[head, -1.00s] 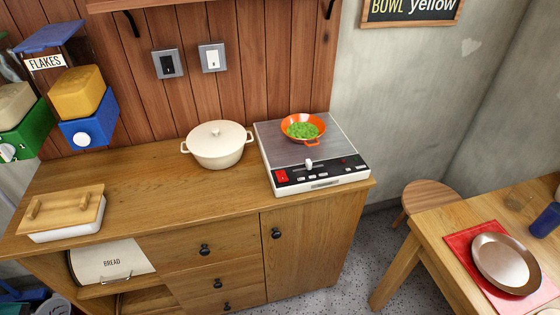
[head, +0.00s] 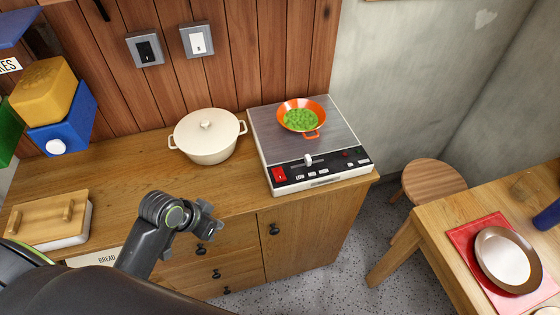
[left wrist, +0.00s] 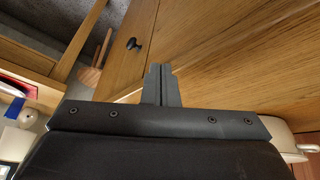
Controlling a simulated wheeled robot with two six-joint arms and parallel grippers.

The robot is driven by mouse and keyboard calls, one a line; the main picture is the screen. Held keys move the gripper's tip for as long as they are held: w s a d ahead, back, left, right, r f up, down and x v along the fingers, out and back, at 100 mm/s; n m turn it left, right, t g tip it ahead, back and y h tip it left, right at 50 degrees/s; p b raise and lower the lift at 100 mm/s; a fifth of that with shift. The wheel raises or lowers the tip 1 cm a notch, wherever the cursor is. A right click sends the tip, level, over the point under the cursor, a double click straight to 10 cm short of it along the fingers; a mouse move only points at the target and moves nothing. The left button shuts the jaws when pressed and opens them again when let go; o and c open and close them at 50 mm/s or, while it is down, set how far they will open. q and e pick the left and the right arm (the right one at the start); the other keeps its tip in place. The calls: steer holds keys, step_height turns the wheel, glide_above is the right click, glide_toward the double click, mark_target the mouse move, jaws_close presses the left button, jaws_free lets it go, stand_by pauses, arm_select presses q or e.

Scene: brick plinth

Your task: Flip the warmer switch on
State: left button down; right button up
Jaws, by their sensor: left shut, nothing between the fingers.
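The warmer (head: 297,145) is a white unit with a grey top on the right end of the wooden sideboard. Its front panel has a red rocker switch (head: 279,174) at the left and a pale slider knob (head: 308,160). I cannot tell which way the rocker is tipped. An orange bowl of green food (head: 300,117) stands on the warmer. My left gripper (head: 211,218) is in front of the sideboard, left of and nearer than the red switch, apart from it. In the left wrist view its fingers (left wrist: 160,72) are together and empty. My right gripper is not in view.
A cream lidded pot (head: 206,137) stands left of the warmer. Two wall switch plates, one black (head: 145,50) and one white (head: 196,39), are above. A wooden-lidded box (head: 48,220) is at the left. A table with a red mat (head: 462,246) and a stool (head: 433,180) stand right.

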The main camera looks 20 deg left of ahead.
arm_select(q)
steer(key=w+d+r+m+h, duration=0.2)
steer(key=w+r+m+h, duration=0.1)
steer(key=w+r, duration=0.3)
steer(key=w+d+r+m+h, duration=0.1)
steer(key=w+r+m+h, duration=0.1)
steer(key=w+r+m, duration=0.2)
steer(key=w+r, duration=0.3)
steer(key=r, duration=0.2)
steer(key=shift+w+d+r+g+h, duration=0.3)
steer(key=shift+d+r+g+h, duration=0.1)
steer(key=shift+f, duration=0.1)
steer(key=p, duration=0.3)
glide_above(284, 177)
steer(key=a, duration=0.2)
steer(key=f, duration=0.7)
steer(key=shift+s+a, duration=0.2)
steer(key=shift+s, duration=0.2)
steer(key=shift+s+f+p, duration=0.2)
steer(key=shift+f+p, duration=0.3)
steer(key=shift+f, duration=0.75)
steer(key=shift+s+f, duration=0.1)
steer(key=shift+f, duration=0.6)
steer(key=shift+f, duration=0.15)
